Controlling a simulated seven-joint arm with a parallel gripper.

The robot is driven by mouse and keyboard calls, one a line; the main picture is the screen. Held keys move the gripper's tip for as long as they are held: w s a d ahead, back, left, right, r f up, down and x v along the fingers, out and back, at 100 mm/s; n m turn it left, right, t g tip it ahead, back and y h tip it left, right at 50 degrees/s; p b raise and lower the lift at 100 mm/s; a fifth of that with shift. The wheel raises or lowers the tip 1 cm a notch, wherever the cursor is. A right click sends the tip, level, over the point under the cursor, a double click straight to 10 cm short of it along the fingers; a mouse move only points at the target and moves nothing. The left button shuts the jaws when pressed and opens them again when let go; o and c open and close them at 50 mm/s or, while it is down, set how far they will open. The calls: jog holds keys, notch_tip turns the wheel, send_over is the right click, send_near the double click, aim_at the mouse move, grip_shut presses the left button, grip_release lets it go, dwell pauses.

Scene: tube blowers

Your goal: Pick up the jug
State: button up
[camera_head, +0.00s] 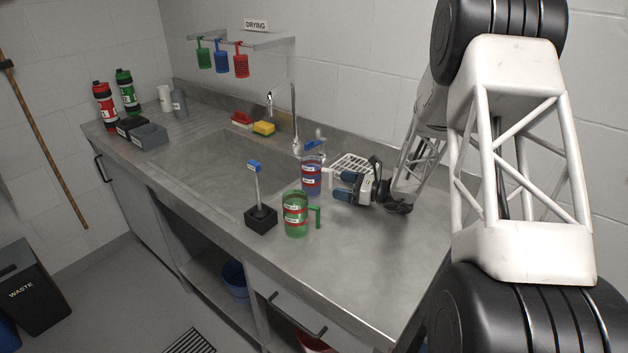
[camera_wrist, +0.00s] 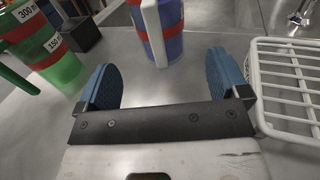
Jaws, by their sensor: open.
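Two jugs stand on the steel worktop. The blue jug (camera_head: 311,180) has red bands, white labels and a pale handle on the gripper's side. The green jug (camera_head: 296,224) also has red bands and labels, with a green handle, and stands nearer the front edge. My gripper (camera_head: 342,187) is low over the worktop, just right of the blue jug, with its jaws open and empty. In the wrist view, the blue jug (camera_wrist: 174,45) and its white handle (camera_wrist: 154,32) are ahead of the gap between the blue fingertips (camera_wrist: 164,75). The green jug (camera_wrist: 62,72) is left of them.
A white wire rack (camera_head: 352,164) lies close to my gripper; in the wrist view it (camera_wrist: 290,85) is right of the right finger. A black block with a blue-topped post (camera_head: 261,219) stands left of the green jug. The sink (camera_head: 215,165) is behind. The right worktop is clear.

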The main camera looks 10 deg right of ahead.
jog(key=shift+x, duration=1.05)
jog(key=shift+x, duration=2.6)
jog(key=shift+r, duration=0.1)
jog(key=c, duration=1.2)
jog(key=shift+r, duration=0.2)
jog(key=shift+r, duration=4.85)
